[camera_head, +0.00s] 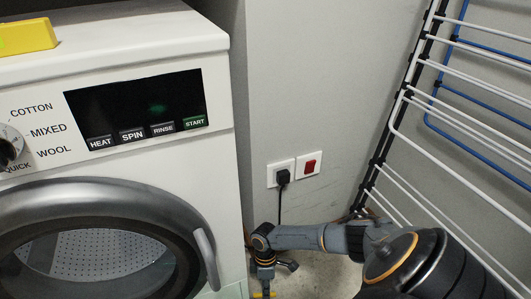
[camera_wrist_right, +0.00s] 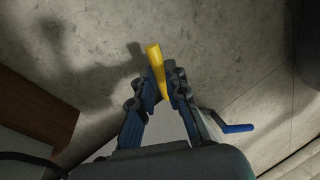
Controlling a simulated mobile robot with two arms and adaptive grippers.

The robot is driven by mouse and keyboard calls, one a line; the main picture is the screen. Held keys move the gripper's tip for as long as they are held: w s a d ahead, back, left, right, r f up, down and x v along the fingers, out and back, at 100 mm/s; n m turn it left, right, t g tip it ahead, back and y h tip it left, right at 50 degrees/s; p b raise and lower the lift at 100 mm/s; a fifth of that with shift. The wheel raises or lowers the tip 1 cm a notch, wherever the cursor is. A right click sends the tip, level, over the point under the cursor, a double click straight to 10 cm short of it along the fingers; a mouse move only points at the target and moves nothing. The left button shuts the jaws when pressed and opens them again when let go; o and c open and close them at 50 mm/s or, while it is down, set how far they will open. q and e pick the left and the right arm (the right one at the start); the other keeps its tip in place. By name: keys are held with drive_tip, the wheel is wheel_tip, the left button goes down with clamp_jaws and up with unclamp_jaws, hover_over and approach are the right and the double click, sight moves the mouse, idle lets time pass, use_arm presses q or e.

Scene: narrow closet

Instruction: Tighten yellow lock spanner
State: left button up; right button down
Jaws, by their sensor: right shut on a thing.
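A yellow lock spanner (camera_wrist_right: 157,66) sits between the fingertips of my right gripper (camera_wrist_right: 161,84) in the right wrist view, with its end sticking out past them. My right gripper is shut on it. In the head view, my right gripper (camera_head: 265,272) points down low beside the washing machine's right side, over the floor. A small bit of yellow (camera_head: 264,294) shows below it at the bottom edge. Most of the spanner's far end and what it meets are hidden or out of frame. My left gripper is not in view.
A washing machine (camera_head: 130,62) fills the left, with a yellow object (camera_head: 27,37) on top. A drying rack (camera_head: 405,90) stands on the right. A black plug (camera_head: 283,177) and a red switch (camera_head: 310,166) are on the wall. A blue-ended bent bar (camera_wrist_right: 238,128) shows near the gripper.

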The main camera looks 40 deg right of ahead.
drive_tip(key=c, duration=1.3)
unclamp_jaws()
drive_tip(key=shift+c, duration=0.2)
drive_tip(key=v, duration=1.2)
drive_tip(key=shift+s, duration=0.1)
